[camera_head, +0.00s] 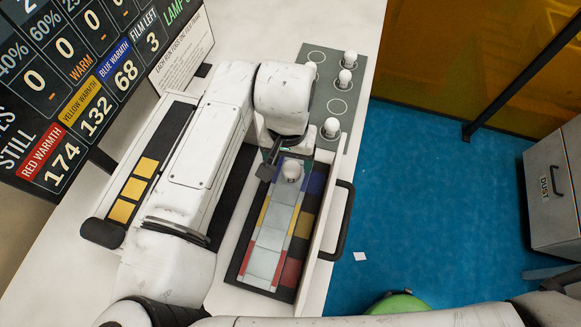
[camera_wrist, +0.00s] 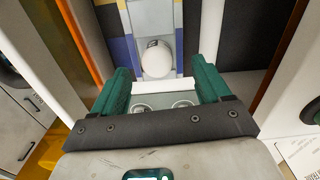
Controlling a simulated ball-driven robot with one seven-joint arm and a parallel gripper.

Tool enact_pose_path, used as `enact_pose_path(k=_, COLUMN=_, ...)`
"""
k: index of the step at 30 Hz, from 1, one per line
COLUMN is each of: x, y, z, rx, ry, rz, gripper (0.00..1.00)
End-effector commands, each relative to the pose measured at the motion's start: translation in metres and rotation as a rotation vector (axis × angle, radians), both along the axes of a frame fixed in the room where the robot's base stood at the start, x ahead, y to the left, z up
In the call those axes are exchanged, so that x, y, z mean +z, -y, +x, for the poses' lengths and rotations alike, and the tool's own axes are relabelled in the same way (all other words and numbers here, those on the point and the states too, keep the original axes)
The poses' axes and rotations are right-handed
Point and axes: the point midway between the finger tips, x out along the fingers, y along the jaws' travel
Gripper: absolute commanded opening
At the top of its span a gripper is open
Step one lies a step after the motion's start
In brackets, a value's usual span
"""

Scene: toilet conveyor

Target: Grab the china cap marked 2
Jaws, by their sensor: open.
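A white domed china cap (camera_head: 291,170) sits at the far end of the pale central strip on the conveyor (camera_head: 263,262). It also shows in the wrist view (camera_wrist: 157,60), ahead of and between the green fingers. No number can be read on it. My gripper (camera_wrist: 163,78) is open and empty, with one finger on each side of the cap's line; I cannot tell whether either touches it. In the head view, my wrist partly hides the gripper beside the cap. Other white caps stand on the grey-green panel: far (camera_head: 350,58), middle (camera_head: 345,77) and near (camera_head: 331,128).
The grey-green panel (camera_head: 306,92) has empty marked circles. A dark handle (camera_head: 341,220) stands along the counter's right edge. A large number board (camera_head: 75,80) stands at left.

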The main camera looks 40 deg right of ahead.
Motion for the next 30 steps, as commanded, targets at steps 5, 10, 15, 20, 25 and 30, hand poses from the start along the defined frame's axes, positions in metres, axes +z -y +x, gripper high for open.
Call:
enact_pose_path(k=5, x=-0.015, y=0.004, z=-0.001, rx=-0.001, ry=-0.002, rz=-0.001, gripper=0.76)
enact_pose_path(k=10, x=-0.041, y=0.006, z=-0.001, rx=0.001, ry=-0.001, rz=-0.001, gripper=0.76)
enact_pose_path(k=15, x=-0.052, y=0.007, z=-0.001, rx=0.0, ry=0.0, rz=-0.001, gripper=0.76)
enact_pose_path(k=20, x=-0.053, y=0.007, z=0.0, rx=0.0, ry=0.001, rz=-0.002, gripper=0.76)
enact_pose_path(k=25, x=-0.053, y=0.006, z=0.0, rx=0.0, ry=0.001, rz=-0.002, gripper=0.64)
enact_pose_path(k=30, x=-0.052, y=0.006, z=0.0, rx=0.001, ry=0.001, rz=-0.002, gripper=0.48)
